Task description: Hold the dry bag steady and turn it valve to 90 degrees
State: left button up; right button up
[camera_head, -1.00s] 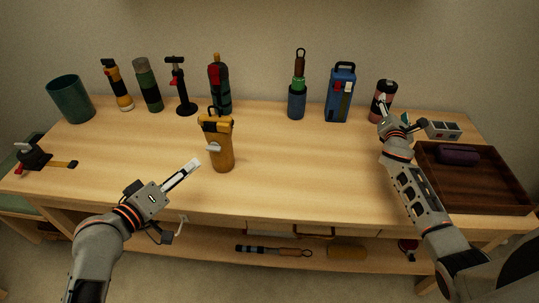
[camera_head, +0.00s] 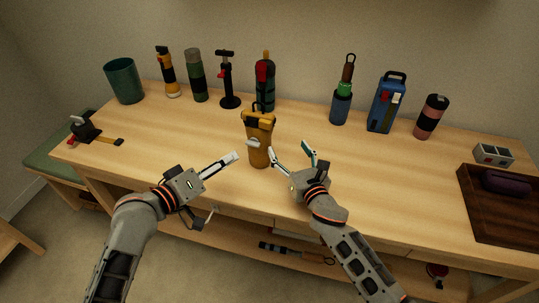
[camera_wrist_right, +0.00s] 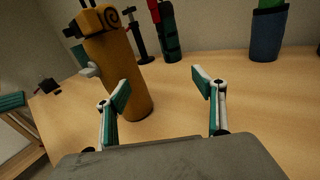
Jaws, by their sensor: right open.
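The dry bag (camera_head: 260,152) is an orange-yellow upright bag with a dark handle, standing near the middle of the table. Its grey-white valve (camera_head: 253,142) sticks out from the front. In the right wrist view the bag (camera_wrist_right: 118,75) stands at the left, with the valve (camera_wrist_right: 90,70) on its left side. My left gripper (camera_head: 234,158) points at the bag from the left, apart from it; whether its jaws are parted is unclear. My right gripper (camera_head: 291,150) is open and empty just right of the bag; its two spread fingers also show in the right wrist view (camera_wrist_right: 162,88).
A green cup (camera_head: 123,82), several flasks and tools, a blue box-shaped bottle (camera_head: 386,103) and a pink-black bottle (camera_head: 431,117) line the back. A dark tray (camera_head: 492,222) with a purple item is at the right.

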aim_at(264, 147)
jog(key=a, duration=0.2)
jog(key=s+a+n+y, duration=0.1)
jog(key=a, duration=0.1)
jog(key=s+a+r+y, duration=0.1)
jog(key=shift+s+a+r+n, duration=0.1)
jog(key=shift+s+a+n, duration=0.15)
jog(key=shift+a+n, duration=0.15)
jog(key=shift+a+r, duration=0.1)
jog(key=shift+a, duration=0.15)
jog(key=shift+x, duration=3.8)
